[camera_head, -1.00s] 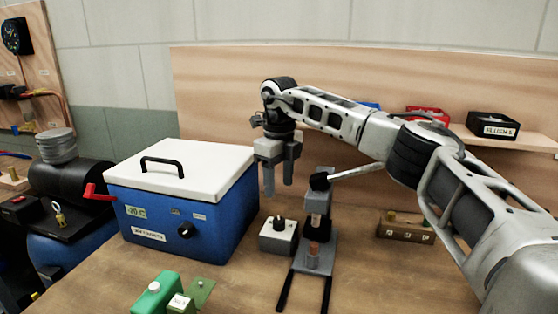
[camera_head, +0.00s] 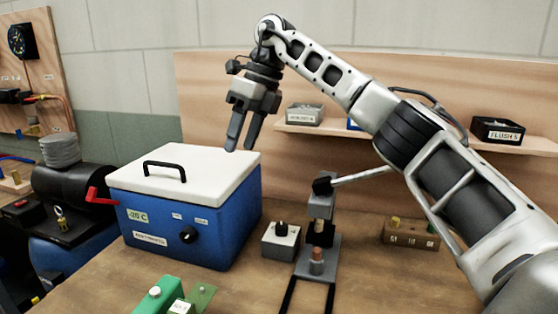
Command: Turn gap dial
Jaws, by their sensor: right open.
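A small grey box (camera_head: 281,242) with a black knob (camera_head: 281,228) on top stands on the bench, and this looks like the gap dial; no label on it can be read. My right gripper (camera_head: 240,148) is open and empty, pointing down. It appears high above and to the left of the knob, in front of or over the right end of the white lid. Nothing touches the knob. My left gripper is not in view.
Left of the dial is a blue box (camera_head: 160,233) with a white lid (camera_head: 215,165), a handle and a front knob (camera_head: 188,235). A press-like stand with a lever (camera_head: 318,225) is just right of the dial. A shelf (camera_head: 345,133) with bins runs behind.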

